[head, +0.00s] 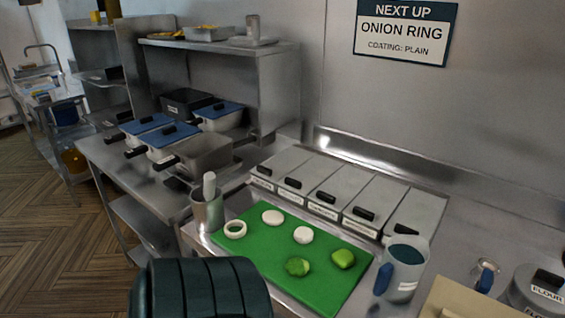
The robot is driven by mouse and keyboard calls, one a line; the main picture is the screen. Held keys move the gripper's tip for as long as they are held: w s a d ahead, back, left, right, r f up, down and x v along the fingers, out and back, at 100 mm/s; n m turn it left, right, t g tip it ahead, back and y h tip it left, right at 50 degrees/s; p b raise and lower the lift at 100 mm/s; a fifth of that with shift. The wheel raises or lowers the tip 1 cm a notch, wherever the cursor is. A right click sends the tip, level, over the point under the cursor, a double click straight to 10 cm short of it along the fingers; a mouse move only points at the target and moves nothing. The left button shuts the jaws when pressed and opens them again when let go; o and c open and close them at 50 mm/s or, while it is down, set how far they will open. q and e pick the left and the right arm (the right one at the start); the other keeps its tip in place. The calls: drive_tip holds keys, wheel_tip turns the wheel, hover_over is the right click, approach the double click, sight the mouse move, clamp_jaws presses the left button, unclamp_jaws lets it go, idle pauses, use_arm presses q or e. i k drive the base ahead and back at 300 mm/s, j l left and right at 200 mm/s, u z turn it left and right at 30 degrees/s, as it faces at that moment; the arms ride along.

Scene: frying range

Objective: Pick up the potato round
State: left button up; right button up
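On the green cutting board (325,290) lie two pale, round, flat pieces: one pale round (272,217) at the back, and another pale round (303,235) nearer the middle. Either could be the potato round; I cannot tell them apart by kind at this size. A white ring (235,229) with an open centre lies at the board's left. Two green pieces (298,266) (343,259) lie at its front and right. Neither gripper shows; only a dark segment of my arm is at the bottom edge.
A steel cup (207,213) with a white-handled tool stands left of the board. Lidded bins (325,191) line its back. A blue-handled jug (403,267) stands at its right, a flour tub (538,290) farther right. Fryer baskets (205,152) are left. A wall sign (404,32) reads "NEXT UP ONION RING".

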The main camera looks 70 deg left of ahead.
sight(274, 218)
drive_tip(key=u, duration=2.2)
